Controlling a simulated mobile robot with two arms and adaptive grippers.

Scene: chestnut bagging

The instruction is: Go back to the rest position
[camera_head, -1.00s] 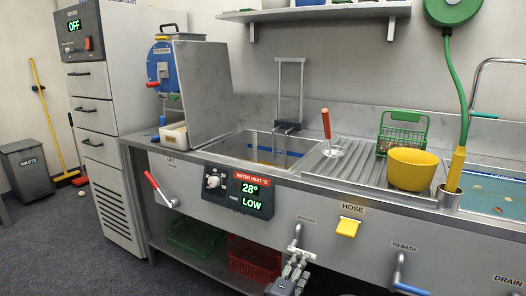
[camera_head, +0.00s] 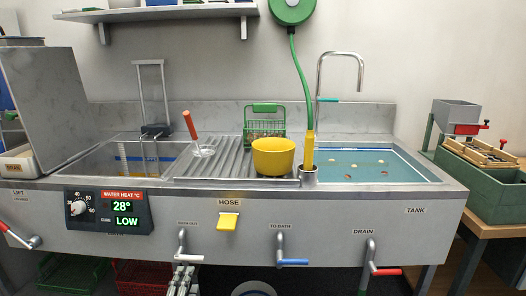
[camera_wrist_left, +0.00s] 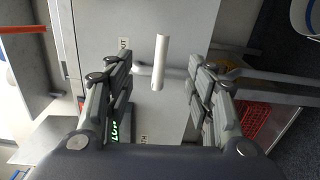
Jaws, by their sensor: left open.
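My left gripper (camera_head: 184,271) is at the bottom of the head view, in front of the sink unit's front panel and just below a small tap with a pale handle (camera_head: 188,258). In the left wrist view its two fingers (camera_wrist_left: 160,75) are spread apart with nothing held. The pale handle (camera_wrist_left: 160,62) shows in the gap between them; I cannot tell how near it is. My right gripper is in neither view.
The sink unit's front panel (camera_head: 340,222) carries a red lever (camera_head: 20,238), a blue-handled tap (camera_head: 290,261) and a red-handled drain tap (camera_head: 384,271). A yellow bowl (camera_head: 273,157) sits on the ribbed drainer. A green bin (camera_head: 470,185) stands at right. Crates lie underneath.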

